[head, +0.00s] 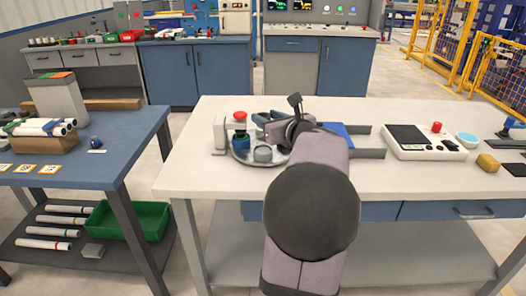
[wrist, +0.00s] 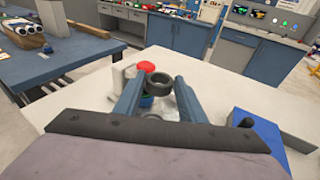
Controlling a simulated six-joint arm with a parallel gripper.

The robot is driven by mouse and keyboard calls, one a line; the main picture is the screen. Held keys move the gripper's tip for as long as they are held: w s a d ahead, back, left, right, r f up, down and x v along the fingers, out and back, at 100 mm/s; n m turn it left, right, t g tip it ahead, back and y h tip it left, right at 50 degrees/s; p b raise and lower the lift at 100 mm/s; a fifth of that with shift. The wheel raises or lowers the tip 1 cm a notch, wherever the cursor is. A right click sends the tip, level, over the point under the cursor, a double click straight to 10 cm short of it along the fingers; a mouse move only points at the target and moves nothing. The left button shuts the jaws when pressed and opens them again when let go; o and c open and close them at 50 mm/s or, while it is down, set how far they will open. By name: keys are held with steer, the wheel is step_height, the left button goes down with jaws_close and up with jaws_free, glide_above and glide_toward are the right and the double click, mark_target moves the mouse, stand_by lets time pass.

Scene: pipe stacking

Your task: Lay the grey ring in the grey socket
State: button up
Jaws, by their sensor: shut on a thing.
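My gripper (wrist: 160,88) has its two blue-grey fingers shut on a dark grey ring (wrist: 160,78) near their tips in the wrist view. In the head view my gripper (head: 266,118) is over the back of a round metal tray (head: 242,158); my arm hides much of it, and I cannot make out the held ring there. A short grey round piece, which looks like the grey socket (head: 263,153), stands at the tray's front. It is apart from my gripper. In the wrist view I cannot make out this socket behind the ring and fingers.
A red-topped piece (head: 240,116) and a blue round piece (head: 241,141) stand at the tray's left, beside a white block (head: 220,133). A blue block (head: 337,131) lies right of my arm. A control box (head: 425,142) is farther right. The white table's front left is clear.

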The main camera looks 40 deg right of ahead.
mark_target(267, 154)
steer(key=shift+f+b, duration=1.15)
steer(key=shift+f, duration=3.8)
steer(key=shift+f+b, duration=0.25)
steer(key=shift+b, duration=0.1)
steer(key=o, duration=1)
steer(key=shift+r, duration=0.1)
steer(key=shift+r+p, duration=0.1)
steer(key=shift+p, duration=0.2)
steer(key=shift+r, duration=0.15)
steer(key=v, duration=1.2)
steer(key=shift+f, duration=0.2)
steer(key=shift+r, duration=0.1)
